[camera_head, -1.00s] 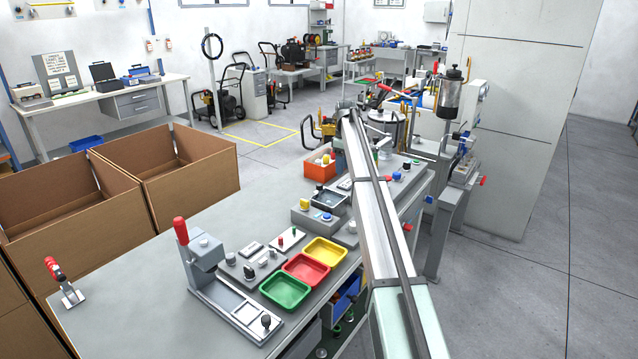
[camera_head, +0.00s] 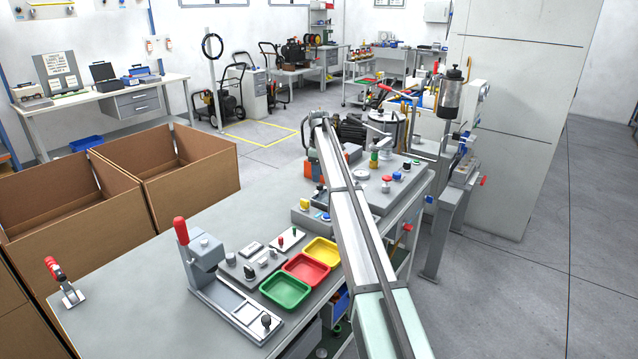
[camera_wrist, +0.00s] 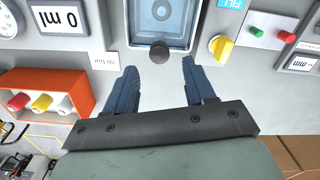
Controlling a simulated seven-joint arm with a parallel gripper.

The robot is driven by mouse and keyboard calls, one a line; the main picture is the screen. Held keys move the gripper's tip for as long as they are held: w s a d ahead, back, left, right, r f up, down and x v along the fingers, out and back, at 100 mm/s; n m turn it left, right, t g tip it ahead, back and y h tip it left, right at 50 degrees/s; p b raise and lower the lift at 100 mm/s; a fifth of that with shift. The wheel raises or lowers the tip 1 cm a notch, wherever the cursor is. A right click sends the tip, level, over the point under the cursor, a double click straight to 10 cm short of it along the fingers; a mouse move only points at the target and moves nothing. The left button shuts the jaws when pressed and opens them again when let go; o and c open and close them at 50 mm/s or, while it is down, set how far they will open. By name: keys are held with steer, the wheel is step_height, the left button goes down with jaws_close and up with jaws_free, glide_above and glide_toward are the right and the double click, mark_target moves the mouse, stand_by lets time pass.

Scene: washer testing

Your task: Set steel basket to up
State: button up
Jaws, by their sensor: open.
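In the wrist view, a grey rectangular basin (camera_wrist: 137,36) with a blue-grey inside is at the top centre. It looks like the place of the steel basket, but I cannot make out the basket apart from it or tell its setting. A dark round knob (camera_wrist: 160,53) is at the basin's near edge. My gripper (camera_wrist: 158,66) is open, with its two blue-grey fingers on either side below the knob and nothing visibly held. I cannot tell whether they touch it. In the head view my arm hides the gripper and most of the basin.
A yellow knob (camera_wrist: 221,46), green button (camera_wrist: 254,31) and red button (camera_wrist: 287,37) are right of the basin. An orange box (camera_wrist: 62,82) with coloured knobs is at left. Green (camera_head: 286,291), red (camera_head: 306,269) and yellow (camera_head: 321,251) trays lie on the bench.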

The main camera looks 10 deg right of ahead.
mark_target(319, 184)
steer(key=shift+f, duration=2.2)
jaws_close()
